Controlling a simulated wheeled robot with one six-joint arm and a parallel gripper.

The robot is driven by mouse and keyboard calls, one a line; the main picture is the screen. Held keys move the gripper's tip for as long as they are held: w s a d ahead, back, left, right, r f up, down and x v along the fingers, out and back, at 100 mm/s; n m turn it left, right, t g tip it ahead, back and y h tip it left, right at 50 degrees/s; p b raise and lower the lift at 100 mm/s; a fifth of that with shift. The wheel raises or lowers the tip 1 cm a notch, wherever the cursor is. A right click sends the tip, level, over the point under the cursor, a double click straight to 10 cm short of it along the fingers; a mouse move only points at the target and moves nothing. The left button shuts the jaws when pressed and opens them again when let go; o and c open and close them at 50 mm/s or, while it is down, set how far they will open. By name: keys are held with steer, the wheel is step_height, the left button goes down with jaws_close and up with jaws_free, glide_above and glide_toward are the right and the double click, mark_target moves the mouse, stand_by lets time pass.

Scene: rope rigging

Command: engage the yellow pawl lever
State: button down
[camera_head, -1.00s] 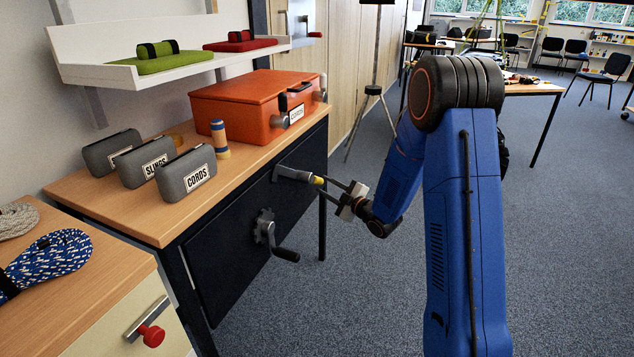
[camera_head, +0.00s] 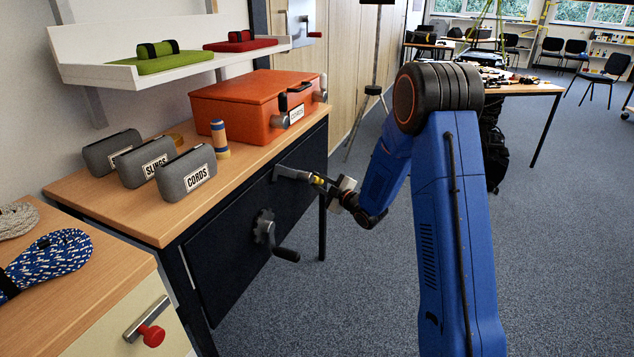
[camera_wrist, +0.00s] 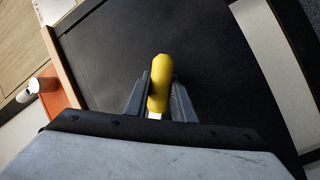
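The yellow pawl lever (camera_head: 318,181) sticks out from the dark front panel of the workbench, at the end of a grey metal arm (camera_head: 292,174). In the wrist view its yellow grip (camera_wrist: 160,84) stands between my two dark fingers. My gripper (camera_head: 326,186) is at the lever, with the fingers close against both sides of the yellow grip, and looks shut on it. The lever's root is hidden in the wrist view.
A crank handle (camera_head: 276,242) juts from the same panel (camera_head: 225,268), below and left of the lever. An orange case (camera_head: 240,95), a striped cylinder (camera_head: 220,140) and several grey cases stand on the benchtop (camera_head: 130,205).

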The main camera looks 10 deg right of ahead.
steer(key=shift+w+d+r+n+t+y, duration=0.25)
steer(key=shift+r+n, duration=0.3)
steer(key=shift+n, duration=0.3)
steer(key=shift+w+d+r+n+t+y, duration=0.15)
steer(key=shift+w+r+n+t, duration=0.1)
steer(key=shift+r+n, duration=0.45)
steer(key=shift+w+d+r+n+t+y, duration=0.1)
steer(key=shift+r+n+y, duration=0.25)
steer(key=shift+n, duration=0.35)
steer(key=shift+s+a+r+n+t+y, duration=0.1)
steer(key=shift+r+n+y, duration=0.25)
steer(key=shift+n, duration=0.4)
steer(key=shift+w+d+r+n+t+y, duration=0.1)
steer(key=shift+r+n+y, duration=0.1)
steer(key=shift+r+n, duration=0.4)
steer(key=shift+f, duration=0.1)
steer(key=c, duration=1.8)
jaws_free()
steer(key=v, duration=1.7)
steer(key=shift+d+f, duration=0.1)
